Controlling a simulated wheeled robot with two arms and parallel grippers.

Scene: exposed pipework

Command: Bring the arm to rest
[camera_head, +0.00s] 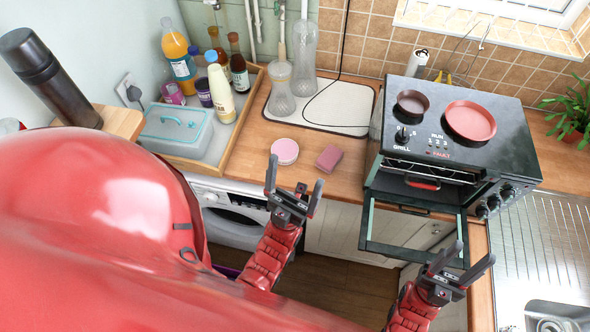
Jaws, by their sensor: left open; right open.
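My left gripper (294,186) is open and empty, pointing up at the front edge of the wooden counter. It appears in front of the pink round item (285,151) and the pink sponge (328,158); I cannot tell how close it is to them. My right gripper (467,262) is open and empty at the lower right, near the lower corner of the oven's open door (412,246). Whether it touches the door I cannot tell. Both red forearms come up from the bottom of the view. My red body covers much of the lower left.
The black toaster oven (455,133) stands on the counter with its door hanging open, two red-brown pans on top. A wooden tray with bottles (202,80) is at the back left. A washing machine (231,212) is below the counter. A metal sink (550,240) is at right.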

